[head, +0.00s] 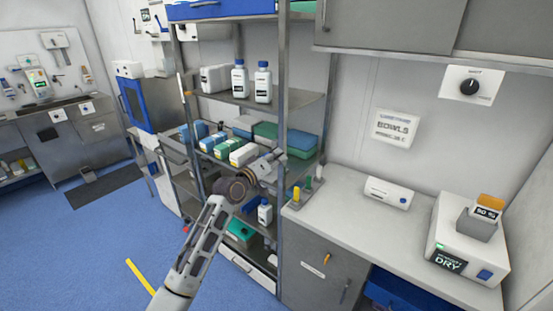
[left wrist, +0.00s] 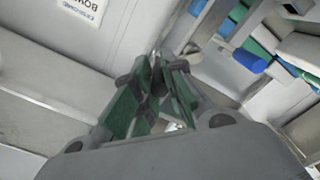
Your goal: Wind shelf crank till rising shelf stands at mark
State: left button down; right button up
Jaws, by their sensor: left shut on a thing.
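A tall metal shelf rack (head: 285,70) stands mid-view in the head view, with several shelves. An upper shelf (head: 293,101) carries white bottles with blue caps. My left gripper (head: 275,160) is at the rack's front right post, in front of the middle shelf. In the left wrist view its green-padded fingers (left wrist: 158,85) are closed together on a small part, which I take to be the crank handle; fingers and arm mostly hide it. I cannot make out the mark for certain. My right gripper is not in view.
Right of the rack is a counter (head: 345,212) with a white box (head: 388,194) and a dryer-like device (head: 465,245). Colored pegs (head: 308,187) stand near the post. Boxes (head: 240,152) fill the middle shelf. Blue floor (head: 90,240) is open at left.

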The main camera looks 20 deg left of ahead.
pick_arm(q)
jog(key=shift+d+f+m, duration=0.1)
jog(key=shift+f+m, duration=0.1)
jog(key=shift+m, duration=0.1)
jog(key=shift+s+d+f+m, duration=0.1)
jog(key=shift+f+m, duration=0.8)
jog(key=shift+m, duration=1.55)
jog(key=shift+d+f+m, duration=0.15)
jog(key=shift+f+m, duration=0.75)
jog(key=shift+m, duration=1.5)
jog(key=shift+s+d+f+m, duration=0.1)
jog(key=shift+f+m, duration=0.8)
jog(key=shift+m, duration=1.55)
jog(key=c, duration=1.4)
grip_release()
jog(key=shift+r, duration=0.1)
